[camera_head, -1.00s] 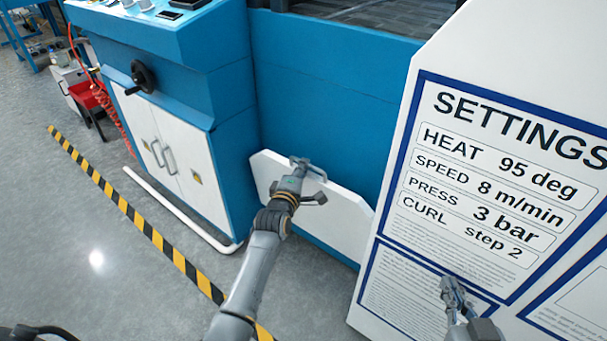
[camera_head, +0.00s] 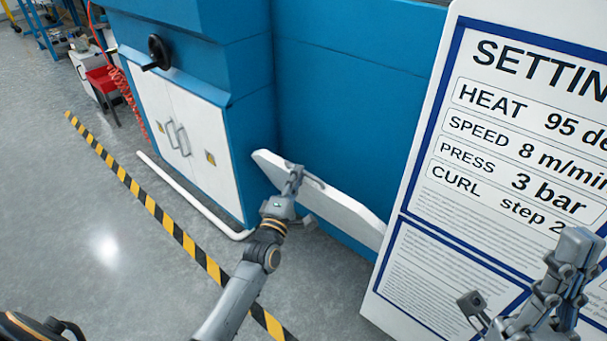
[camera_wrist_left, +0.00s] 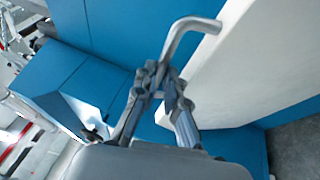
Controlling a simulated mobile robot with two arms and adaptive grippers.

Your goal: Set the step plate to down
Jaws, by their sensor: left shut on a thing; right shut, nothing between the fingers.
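The step plate (camera_head: 345,208) is a white panel on the lower front of the blue machine. It is tilted out from the machine, its top edge away from the blue face, and it also shows in the left wrist view (camera_wrist_left: 245,65). A grey bar handle (camera_wrist_left: 190,27) is fixed at its edge. My left gripper (camera_head: 295,172) is shut on this handle; in the left wrist view its fingers (camera_wrist_left: 160,80) close around the bar's end. My right gripper (camera_head: 520,285) is shut and empty in front of the settings board.
The white settings board (camera_head: 440,200) stands close on the right. A white-doored cabinet (camera_head: 185,130) with a black handwheel (camera_head: 158,52) is at left. A white floor rail (camera_head: 190,200) and a yellow-black floor stripe (camera_head: 150,205) run before it.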

